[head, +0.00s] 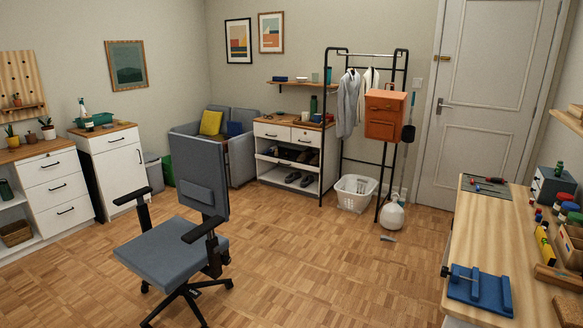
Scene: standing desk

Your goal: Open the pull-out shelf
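Neither of my grippers is in view. No part is clearly recognisable as the pull-out shelf. A white cabinet with a wooden top (272,131) stands by the back wall. It has drawers above and open shelves (275,177) with shoes below. A white drawer unit (52,172) at the left has several shut drawers with dark handles. A white cabinet with a shut door (122,168) stands beside it. A wooden-topped desk (482,245) is at the right; its front side is mostly hidden from this angle.
A grey office chair (180,248) stands on the wood floor at centre left. A clothes rack (324,110), a white basket (355,193) and a white gas-bottle-like container (392,215) are at the back. The floor (330,270) between chair and desk is mostly clear.

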